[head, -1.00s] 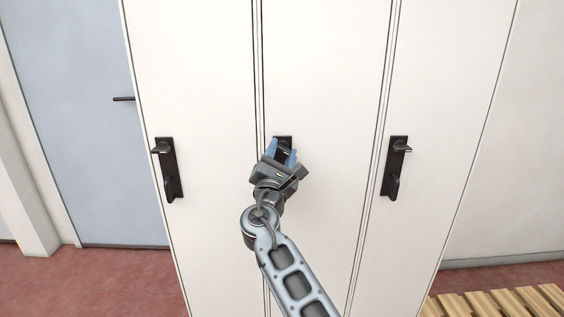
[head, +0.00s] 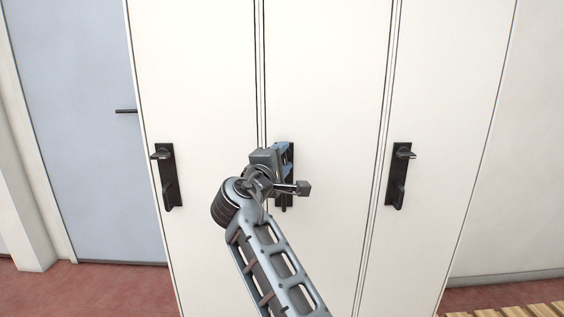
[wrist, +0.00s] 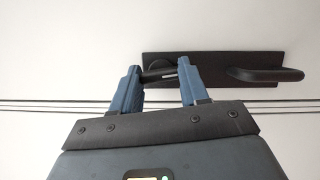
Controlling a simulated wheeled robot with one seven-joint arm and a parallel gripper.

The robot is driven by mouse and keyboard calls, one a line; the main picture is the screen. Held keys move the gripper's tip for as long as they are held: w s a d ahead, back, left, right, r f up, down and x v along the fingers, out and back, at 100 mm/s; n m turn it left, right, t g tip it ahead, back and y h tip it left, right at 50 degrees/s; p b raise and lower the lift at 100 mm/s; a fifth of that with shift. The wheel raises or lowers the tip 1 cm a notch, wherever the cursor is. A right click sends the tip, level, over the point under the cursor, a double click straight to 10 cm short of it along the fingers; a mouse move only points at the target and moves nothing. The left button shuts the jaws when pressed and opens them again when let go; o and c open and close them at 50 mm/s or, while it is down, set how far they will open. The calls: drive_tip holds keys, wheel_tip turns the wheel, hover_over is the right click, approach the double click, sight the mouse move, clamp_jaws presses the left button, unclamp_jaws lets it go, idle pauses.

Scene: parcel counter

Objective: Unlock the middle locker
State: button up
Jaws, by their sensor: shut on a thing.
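The middle locker (head: 325,90) is a tall white door, closed, with a black lock plate (head: 290,165) near its left edge. In the wrist view the plate (wrist: 215,64) lies sideways, with a fixed-looking bar handle (wrist: 265,74) at right and a small dark turn knob (wrist: 160,75) at left. My gripper (head: 284,149) is at the upper part of the plate. In the wrist view its two blue fingers (wrist: 158,84) stand on either side of the knob, shut on it. In the head view my gripper and wrist hide the knob and much of the plate.
Left and right lockers carry similar black plates with knob and handle (head: 167,175) (head: 400,175). A blue-grey door (head: 80,120) stands at far left. A slatted wooden bench (head: 510,311) is at the lower right. The space before the lockers is clear.

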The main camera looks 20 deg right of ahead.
drive_tip(key=shift+m, duration=0.6)
drive_tip(key=shift+g, duration=0.3)
drive_tip(key=o, duration=1.1)
drive_tip(key=shift+c, duration=0.2)
drive_tip(key=v, duration=0.7)
drive_tip(key=shift+s+a, duration=0.2)
drive_tip(key=shift+s, duration=0.2)
